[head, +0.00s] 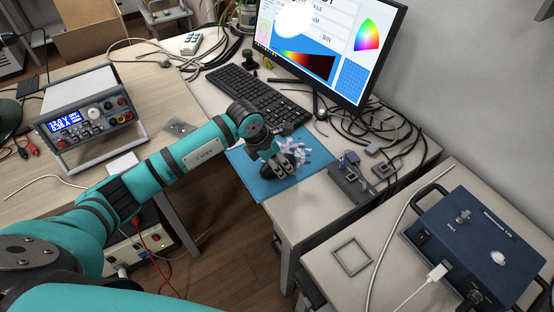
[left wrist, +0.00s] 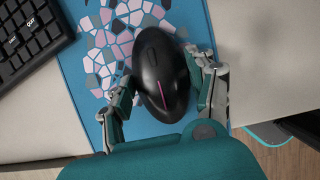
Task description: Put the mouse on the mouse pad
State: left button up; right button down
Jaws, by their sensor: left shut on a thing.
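The black mouse (left wrist: 158,72) sits between the fingers of my left gripper (left wrist: 163,97), which is shut on it. In the left wrist view the mouse is over the blue mouse pad (left wrist: 78,45), which has a pattern of pink, white and grey patches. In the head view my left gripper (head: 278,168) is low over the pad (head: 252,178), and its fingers largely hide the mouse. I cannot tell whether the mouse touches the pad. My right gripper is not in view.
A black keyboard (head: 258,95) lies just behind the pad, below a monitor (head: 325,45). Loose black cables and small circuit parts (head: 350,178) lie to the right. A blue instrument box (head: 470,245) stands on the right table. A power supply (head: 90,115) stands on the left.

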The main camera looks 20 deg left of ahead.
pick_arm(q)
jog(key=o, duration=1.2)
jog(key=v, duration=1.2)
jog(key=shift+b, duration=0.3)
